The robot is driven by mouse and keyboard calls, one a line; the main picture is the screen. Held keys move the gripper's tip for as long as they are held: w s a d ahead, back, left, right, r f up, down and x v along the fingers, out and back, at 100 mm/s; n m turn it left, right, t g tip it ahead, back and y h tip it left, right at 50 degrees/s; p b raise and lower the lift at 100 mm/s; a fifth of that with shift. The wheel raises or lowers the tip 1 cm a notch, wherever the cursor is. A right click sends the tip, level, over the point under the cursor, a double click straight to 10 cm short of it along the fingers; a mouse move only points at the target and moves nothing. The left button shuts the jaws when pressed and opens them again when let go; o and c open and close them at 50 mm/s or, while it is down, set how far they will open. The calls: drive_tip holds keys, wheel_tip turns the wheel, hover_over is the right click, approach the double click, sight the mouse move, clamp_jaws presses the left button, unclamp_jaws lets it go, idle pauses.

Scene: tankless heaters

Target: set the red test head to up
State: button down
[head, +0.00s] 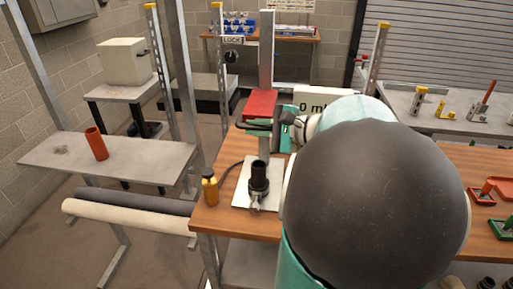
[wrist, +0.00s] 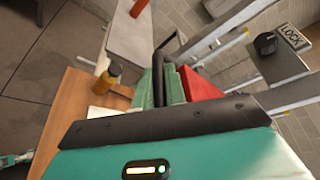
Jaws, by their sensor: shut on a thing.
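The red test head (head: 261,104) sits on an upright grey post at the bench's left end, above a black cylinder (head: 259,177) on a pale base plate (head: 240,187). A black bar handle (head: 256,125) sticks out to the left just below the red head. In the wrist view, the red head (wrist: 199,84) is just right of the green fingers. My gripper (wrist: 161,88) is shut on the black handle, which runs up between its fingers. In the head view my arm hides most of my gripper and the area to its right.
An amber bottle (head: 209,187) stands at the bench's left edge, and also shows in the wrist view (wrist: 107,80). A grey shelf (head: 130,160) holds an orange cylinder (head: 96,143). Red and green parts lie at right.

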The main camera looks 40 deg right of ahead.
sight(257, 110)
wheel_tip(257, 110, up, 5)
drive_tip(key=shift+f, duration=0.1)
drive_tip(key=c, duration=1.5)
unclamp_jaws()
drive_tip(key=shift+o, duration=0.2)
drive_tip(key=shift+f, duration=0.1)
drive_tip(key=shift+s, duration=0.1)
drive_tip(key=v, duration=1.3)
drive_tip(key=shift+s, duration=0.3)
drive_tip(key=shift+d, duration=0.1)
